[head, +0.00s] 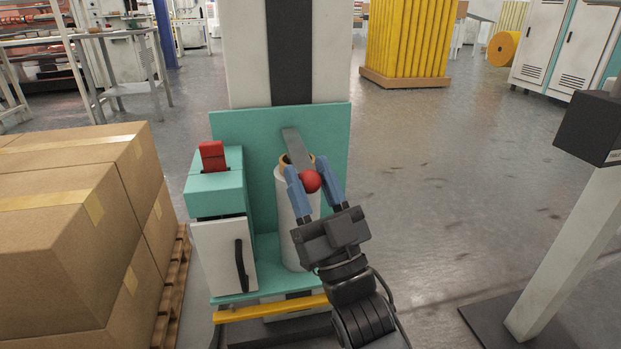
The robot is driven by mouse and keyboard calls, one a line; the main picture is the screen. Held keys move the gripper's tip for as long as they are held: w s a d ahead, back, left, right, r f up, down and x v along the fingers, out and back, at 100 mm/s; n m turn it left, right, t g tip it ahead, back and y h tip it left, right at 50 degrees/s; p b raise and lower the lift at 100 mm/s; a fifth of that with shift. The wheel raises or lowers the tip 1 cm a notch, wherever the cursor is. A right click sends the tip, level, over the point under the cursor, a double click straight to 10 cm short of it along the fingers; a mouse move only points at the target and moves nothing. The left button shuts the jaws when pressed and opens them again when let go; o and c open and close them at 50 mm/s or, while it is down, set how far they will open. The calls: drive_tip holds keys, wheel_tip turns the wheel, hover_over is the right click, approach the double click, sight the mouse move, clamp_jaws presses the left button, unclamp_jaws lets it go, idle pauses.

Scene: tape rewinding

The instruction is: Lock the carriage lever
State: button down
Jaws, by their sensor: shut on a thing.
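The carriage lever is a grey flat bar (296,146) with a red ball knob (311,182) at its near end. It slopes from the teal back plate (248,133) down toward me, over the top of a white roll (287,215). My gripper (310,180) comes from the lower right, its two blue fingers on either side of the red knob. It is shut on the knob. My fingers and wrist hide part of the roll.
Left of the roll stands a teal and white box (222,245) with a red switch (212,156) and a black handle (241,266). A yellow bar (270,309) crosses the machine's base. Stacked cartons (60,230) stand at left. A grey post (565,255) stands at right; open floor lies between.

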drive_tip(key=shift+a+f, duration=0.3)
drive_tip(key=shift+f, duration=0.35)
drive_tip(key=c, duration=1)
unclamp_jaws()
drive_tip(key=shift+s+d+r, duration=0.1)
drive_tip(key=p+v, duration=0.1)
drive_tip(key=v, duration=0.7)
drive_tip(key=shift+p, duration=0.3)
drive_tip(key=shift+d, duration=0.1)
